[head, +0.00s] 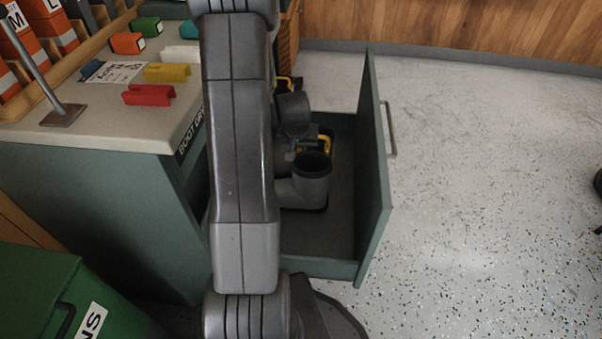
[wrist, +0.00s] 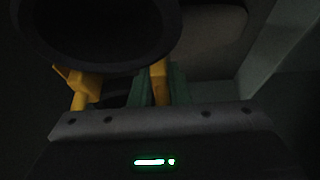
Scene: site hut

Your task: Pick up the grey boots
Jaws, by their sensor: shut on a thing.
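The grey boots (head: 312,185) are in the open drawer, with a round open top facing up. In the wrist view a dark boot opening (wrist: 100,25) fills the upper left, close to my gripper (wrist: 161,88). Yellow parts (wrist: 80,85) show below the opening. My gripper's greenish fingers are close together on an upright yellow piece beside the boots. How that piece joins the boots is hard to see in the dark. In the head view my arm and wrist hide much of the gripper and the boots' left side.
The drawer's front panel (head: 376,165) stands open to the right of the boots. Another yellow part (head: 297,81) shows farther back. The counter (head: 90,135) at left holds coloured blocks, and a green bin (head: 32,290) stands at lower left. The speckled floor at right is mostly clear.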

